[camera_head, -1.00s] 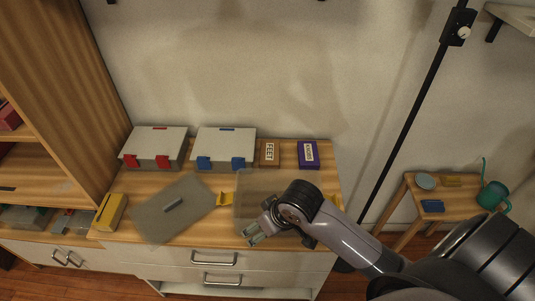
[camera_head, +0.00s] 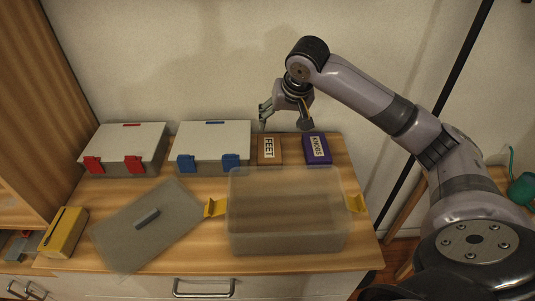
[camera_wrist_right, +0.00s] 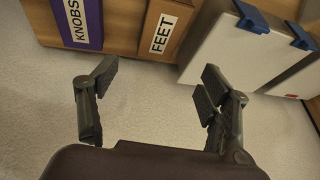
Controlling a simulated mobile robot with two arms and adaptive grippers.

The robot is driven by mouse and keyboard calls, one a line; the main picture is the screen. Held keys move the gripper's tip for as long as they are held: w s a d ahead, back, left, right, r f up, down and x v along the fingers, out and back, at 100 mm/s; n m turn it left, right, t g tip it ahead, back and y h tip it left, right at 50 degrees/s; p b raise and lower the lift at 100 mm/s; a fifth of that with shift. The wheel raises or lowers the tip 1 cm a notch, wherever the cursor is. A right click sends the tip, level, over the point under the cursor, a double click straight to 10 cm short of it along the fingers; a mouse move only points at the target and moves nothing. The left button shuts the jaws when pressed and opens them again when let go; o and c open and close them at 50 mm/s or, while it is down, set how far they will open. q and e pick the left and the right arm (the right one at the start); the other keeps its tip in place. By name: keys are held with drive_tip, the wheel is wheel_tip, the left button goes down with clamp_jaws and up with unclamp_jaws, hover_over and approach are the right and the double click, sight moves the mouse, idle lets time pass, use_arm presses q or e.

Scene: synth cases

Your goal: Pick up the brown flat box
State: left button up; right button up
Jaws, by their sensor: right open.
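The brown flat box (camera_head: 269,149), labelled FEET, stands at the back of the dresser top near the wall, between the grey case with blue latches and the purple KNOBS box (camera_head: 317,149). In the right wrist view the brown box (camera_wrist_right: 164,30) shows at the top, beyond the fingertips. My right gripper (camera_head: 285,124) is open and empty, above and just behind the brown box by the wall. Its spread fingers also show in the right wrist view (camera_wrist_right: 155,82), with nothing between them. My left gripper is not in view.
A clear open bin (camera_head: 287,240) with yellow latches stands in front of the boxes. Its lid (camera_head: 120,240) lies to the left. Two grey cases, with red latches (camera_head: 127,145) and blue latches (camera_head: 222,140), stand at the back. A yellow box (camera_head: 62,233) is at the left edge.

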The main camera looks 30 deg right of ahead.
drive_tip(key=x, duration=0.4)
hover_over(270, 148)
drive_tip(key=s, duration=0.2)
drive_tip(key=f, duration=0.5)
drive_tip(key=shift+s+a+f, duration=0.1)
drive_tip(key=shift+s+f, duration=0.1)
drive_tip(key=shift+f, duration=0.2)
drive_tip(key=shift+w+f, duration=0.2)
drive_tip(key=shift+f, duration=0.2)
drive_tip(key=p+x, duration=0.1)
drive_tip(key=x, duration=0.4)
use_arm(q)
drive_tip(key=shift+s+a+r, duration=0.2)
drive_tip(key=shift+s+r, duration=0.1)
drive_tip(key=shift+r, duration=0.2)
use_arm(e)
drive_tip(key=shift+c, duration=0.2)
drive_tip(key=shift+c, duration=0.7)
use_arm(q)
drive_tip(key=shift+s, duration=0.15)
use_arm(e)
drive_tip(key=c, duration=0.7)
drive_tip(key=shift+r, duration=0.1)
